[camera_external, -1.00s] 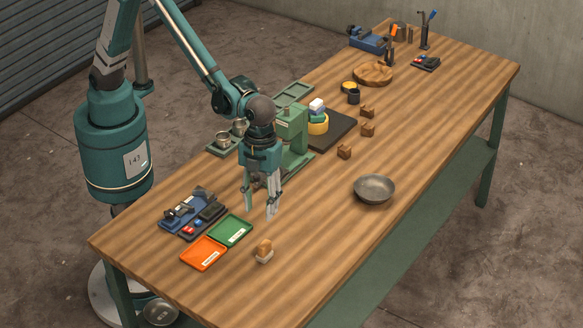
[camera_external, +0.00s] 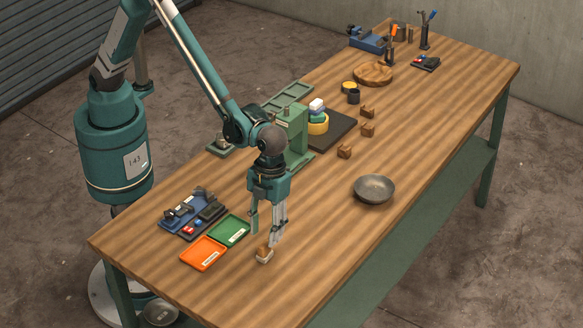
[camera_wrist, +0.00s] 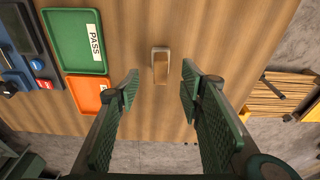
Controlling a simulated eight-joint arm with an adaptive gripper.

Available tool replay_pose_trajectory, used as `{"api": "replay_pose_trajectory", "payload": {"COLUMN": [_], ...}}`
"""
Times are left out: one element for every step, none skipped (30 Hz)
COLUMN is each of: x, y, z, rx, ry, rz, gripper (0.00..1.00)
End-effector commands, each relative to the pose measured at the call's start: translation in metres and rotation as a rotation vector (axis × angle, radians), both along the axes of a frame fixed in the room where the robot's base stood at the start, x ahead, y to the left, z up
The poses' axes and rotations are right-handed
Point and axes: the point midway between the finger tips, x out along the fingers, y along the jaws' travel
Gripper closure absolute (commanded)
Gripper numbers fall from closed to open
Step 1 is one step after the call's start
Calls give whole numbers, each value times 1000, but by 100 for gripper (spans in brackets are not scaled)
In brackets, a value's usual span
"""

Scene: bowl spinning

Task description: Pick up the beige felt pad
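A small pale beige pad (camera_external: 264,259) sits near the front edge of the table, with a brown wooden-looking piece (camera_external: 264,250) on or attached to it. In the wrist view the pale pad (camera_wrist: 161,49) shows as a rim around the brown piece (camera_wrist: 161,70). My gripper (camera_external: 264,232) is open and points down, just above and slightly behind the pad. In the wrist view my gripper's (camera_wrist: 160,80) fingers stand wide apart on either side of the brown piece, apparently touching nothing.
A green tray (camera_external: 229,231) and an orange tray (camera_external: 203,253) lie to the left. A metal bowl (camera_external: 374,188) stands to the right, and a green press (camera_external: 293,135) behind. The wood around the pad is clear.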

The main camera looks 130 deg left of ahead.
Motion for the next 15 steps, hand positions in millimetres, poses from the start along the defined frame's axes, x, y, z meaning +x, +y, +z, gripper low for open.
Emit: {"api": "replay_pose_trajectory", "payload": {"x": [0, 0, 0, 0, 1, 1, 0, 0, 0, 0, 0, 0, 0, 0, 0], "y": [-1, -1, -2, -2, -2, -3, -3, -3, -3, -3, -3, -3, -3, -3, -3], "z": [-4, -6, -10, -12, -14, -17, -18, -19, -20, -21, -21, -21, -21, -21, -21], "rx": [0, 0, 0, 0, 0, 0, 0, 0, 0, 0, 0, 0, 0, 0, 0], "ry": [0, 0, 0, 0, 0, 0, 0, 0, 0, 0, 0, 0, 0, 0, 0], "rz": [0, 0, 0, 0, 0, 0, 0, 0, 0, 0, 0, 0, 0, 0, 0], "gripper": [62, 62, 62, 62, 62, 62, 62, 62, 62, 62, 62, 62, 62, 62, 62]}}
